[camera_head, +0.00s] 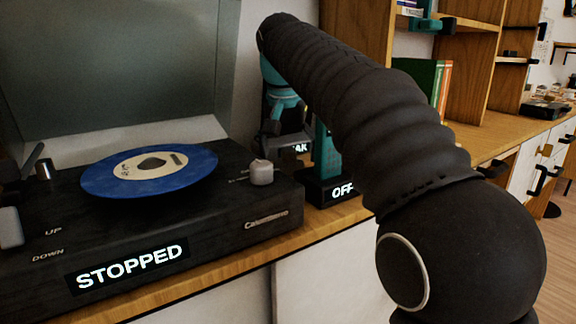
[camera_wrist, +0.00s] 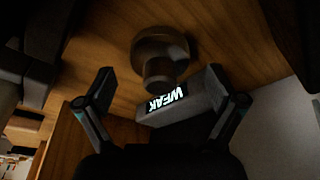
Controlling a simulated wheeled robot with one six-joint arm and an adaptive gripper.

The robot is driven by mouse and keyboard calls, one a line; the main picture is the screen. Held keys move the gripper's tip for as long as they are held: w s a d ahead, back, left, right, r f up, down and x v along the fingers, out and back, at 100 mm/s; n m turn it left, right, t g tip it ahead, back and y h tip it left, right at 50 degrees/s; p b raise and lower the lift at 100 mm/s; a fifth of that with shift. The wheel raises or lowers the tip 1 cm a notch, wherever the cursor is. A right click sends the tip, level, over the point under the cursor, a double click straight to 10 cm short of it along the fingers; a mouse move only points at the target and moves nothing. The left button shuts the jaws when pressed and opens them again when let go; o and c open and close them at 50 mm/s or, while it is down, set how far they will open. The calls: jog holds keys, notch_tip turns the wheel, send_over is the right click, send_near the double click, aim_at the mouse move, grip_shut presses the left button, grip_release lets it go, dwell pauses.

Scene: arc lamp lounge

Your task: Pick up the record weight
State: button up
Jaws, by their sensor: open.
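In the wrist view a dark round disc with a short cylindrical knob, which looks like the record weight (camera_wrist: 176,46), is on a wooden surface. My gripper (camera_wrist: 160,74) is open, its fingers on either side of the knob's near end. Contact cannot be told. A grey block marked WEAK (camera_wrist: 160,108) shows beside the knob and in front of the right finger. In the head view my gripper (camera_head: 272,136) is pointed down behind the turntable's right side. The weight cannot be made out there.
The turntable (camera_head: 250,222), marked STOPPED, carries a blue record (camera_head: 100,183) and has its lid raised. A teal device with an OFF base (camera_head: 340,190) stands close to my gripper. Shelves with books (camera_head: 428,78) are behind my arm. The counter (camera_head: 515,133) extends right.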

aim_at(289, 148)
jog(key=c, duration=1.5)
jog(key=shift+r, duration=0.15)
notch_tip(289, 148, up, 10)
jog(key=p, duration=0.5)
grip_shut()
jog(key=shift+f, duration=0.2)
notch_tip(289, 148, down, 8)
jog(key=b, duration=0.4)
jog(key=shift+r, duration=0.3)
